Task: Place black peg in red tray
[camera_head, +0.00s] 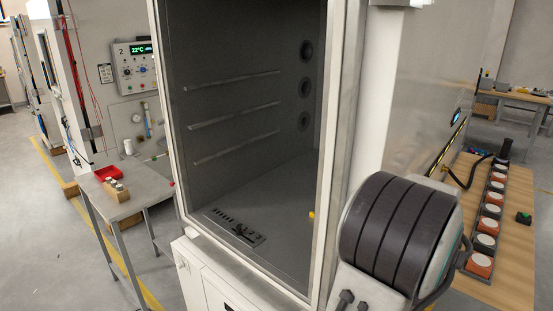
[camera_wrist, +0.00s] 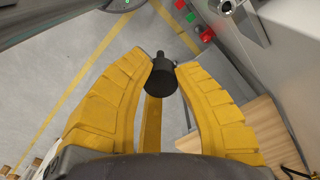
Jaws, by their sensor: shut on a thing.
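A black peg (camera_wrist: 163,76) is held between the tips of my yellow gripper fingers (camera_wrist: 165,70) in the wrist view. My gripper is shut on it, and a narrower dark end sticks out past the fingertips. The red tray (camera_head: 107,173) lies on a small grey side table at the left in the head view, apart from my gripper. I cannot make out the tray in the wrist view. The head view does not clearly show my gripper or the peg.
The open test chamber (camera_head: 250,110) fills the middle, with a dark slotted plate (camera_head: 236,229) on its floor. The grey side table (camera_head: 130,207) also bears a wooden block with pale pieces (camera_head: 116,189). A wooden bench (camera_head: 515,250) with round pads stands right.

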